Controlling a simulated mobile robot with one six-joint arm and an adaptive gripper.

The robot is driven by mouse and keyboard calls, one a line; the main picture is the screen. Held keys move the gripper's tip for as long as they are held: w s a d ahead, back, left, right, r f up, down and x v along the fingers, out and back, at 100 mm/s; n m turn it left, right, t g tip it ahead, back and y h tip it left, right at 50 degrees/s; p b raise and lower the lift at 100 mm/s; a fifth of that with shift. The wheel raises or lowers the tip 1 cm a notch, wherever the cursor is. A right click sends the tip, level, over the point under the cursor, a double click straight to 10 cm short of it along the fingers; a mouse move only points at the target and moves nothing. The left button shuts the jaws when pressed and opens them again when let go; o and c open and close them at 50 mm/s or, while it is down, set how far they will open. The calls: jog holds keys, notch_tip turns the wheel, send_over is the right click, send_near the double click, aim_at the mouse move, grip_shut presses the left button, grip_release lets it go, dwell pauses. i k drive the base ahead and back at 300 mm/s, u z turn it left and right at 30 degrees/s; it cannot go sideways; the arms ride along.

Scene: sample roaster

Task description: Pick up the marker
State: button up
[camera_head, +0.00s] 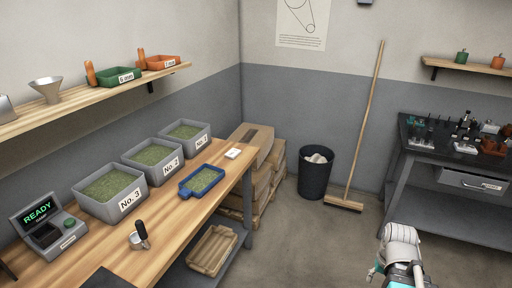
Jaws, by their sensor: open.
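I cannot make out a marker for certain in this view. Several small dark upright items (466,121) stand on the dark bench at the right, too small to tell apart. A small metal cup or scoop with a black handle (142,231) lies on the wooden counter at the left. Part of my arm, white with teal parts, shows at the bottom right, over the floor and apart from both work surfaces. The fingers of my gripper do not show.
The wooden counter (176,220) holds grey bins (118,207) of green beans, a blue tray (187,191) and a device reading READY (42,222). A black bin (314,178) and a broom (362,130) stand by the wall. The floor between counter and dark bench (408,153) is mostly clear.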

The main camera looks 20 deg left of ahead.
aim_at(233, 154)
jog(key=z, duration=0.05)
jog(key=i, duration=1.5)
jog(key=u, duration=0.8)
jog(key=i, duration=0.6)
jog(key=u, duration=0.3)
jog(key=k, duration=0.9)
jog(key=u, duration=0.15)
jog(key=i, duration=0.4)
